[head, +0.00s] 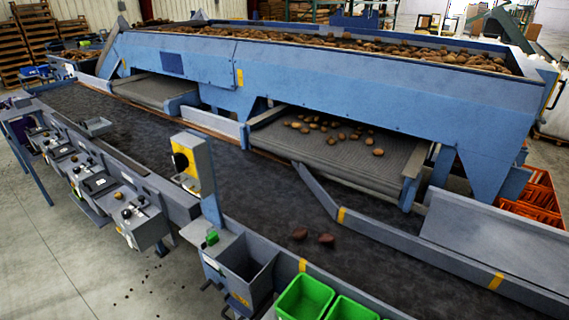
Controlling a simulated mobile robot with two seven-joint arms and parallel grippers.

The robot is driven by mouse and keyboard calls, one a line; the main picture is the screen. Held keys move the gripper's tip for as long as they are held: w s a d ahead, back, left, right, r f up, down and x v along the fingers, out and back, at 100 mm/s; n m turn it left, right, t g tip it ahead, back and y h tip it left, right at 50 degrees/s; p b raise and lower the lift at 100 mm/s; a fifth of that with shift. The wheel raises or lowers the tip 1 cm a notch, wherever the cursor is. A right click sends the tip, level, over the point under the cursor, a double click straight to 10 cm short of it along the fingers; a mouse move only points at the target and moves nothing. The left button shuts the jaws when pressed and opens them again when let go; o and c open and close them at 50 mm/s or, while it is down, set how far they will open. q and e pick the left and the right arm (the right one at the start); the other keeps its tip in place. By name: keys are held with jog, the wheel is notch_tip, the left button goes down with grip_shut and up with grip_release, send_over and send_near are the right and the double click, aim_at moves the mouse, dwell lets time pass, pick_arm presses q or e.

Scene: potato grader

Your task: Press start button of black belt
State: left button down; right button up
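The long black belt (240,180) runs from the upper left to the lower right, with two potatoes (312,236) on its near part. A small green button (212,237) sits on a grey box at the near edge of the belt. A yellow-fronted box (186,162) on a blue-grey post carries a round black knob (180,161). Several grey control boxes (148,222) with dark knobs line the near left side. I cannot read any labels, so I cannot tell which control starts the belt. Neither of my grippers is in view.
A blue grader frame (330,85) full of potatoes stands behind the belt. Green bins (303,298) and an open grey bin (246,270) stand along the near edge. Orange crates (537,195) are at the right. Concrete floor (70,270) is open at the lower left.

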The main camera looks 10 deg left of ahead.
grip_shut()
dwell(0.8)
